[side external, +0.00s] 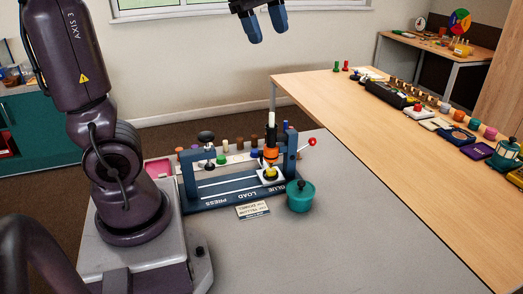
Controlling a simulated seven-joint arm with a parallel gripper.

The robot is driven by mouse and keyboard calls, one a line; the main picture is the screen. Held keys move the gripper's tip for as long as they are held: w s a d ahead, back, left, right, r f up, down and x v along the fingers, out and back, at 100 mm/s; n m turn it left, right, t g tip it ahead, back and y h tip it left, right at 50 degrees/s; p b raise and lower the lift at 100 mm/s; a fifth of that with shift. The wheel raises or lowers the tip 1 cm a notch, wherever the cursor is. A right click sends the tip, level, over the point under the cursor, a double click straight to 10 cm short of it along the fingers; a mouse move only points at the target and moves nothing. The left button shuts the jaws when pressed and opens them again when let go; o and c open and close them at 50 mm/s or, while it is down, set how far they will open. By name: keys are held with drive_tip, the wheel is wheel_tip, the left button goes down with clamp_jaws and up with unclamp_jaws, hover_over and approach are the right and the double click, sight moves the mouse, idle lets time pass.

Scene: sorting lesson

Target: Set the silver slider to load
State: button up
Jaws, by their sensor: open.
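The silver slider (262,180) is a pale plate on the rails of a dark blue rig (205,203). It sits at the right end, beside the GLUE mark and below an orange nozzle (271,154). A yellow piece (270,172) is on the plate. The LOAD mark (247,195) is in the middle of the rig's front edge, and the PRESS mark (229,202) is to its left. My gripper (265,28) is open and empty, high above the rig at the top edge of the picture; its upper part is cut off.
A teal lidded pot (301,198) stands close to the rig's right end. A small sign (252,210) stands in front. A red-knobbed lever (312,142) sticks out at the right. Several coloured pegs stand behind. The grey tabletop (340,255) is clear in front and right.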

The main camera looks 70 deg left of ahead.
drive_tip(key=w+a+f+n+g, duration=0.1)
drive_tip(key=w+a+n, duration=0.2)
drive_tip(key=a+n, duration=0.8)
drive_tip(key=n+g+y, duration=0.2)
drive_tip(key=n, duration=1.1)
hover_over(261, 152)
wheel_tip(261, 152, down, 2)
wheel_tip(261, 152, down, 36)
drive_tip(key=shift+w+a+f, duration=0.1)
clamp_jaws()
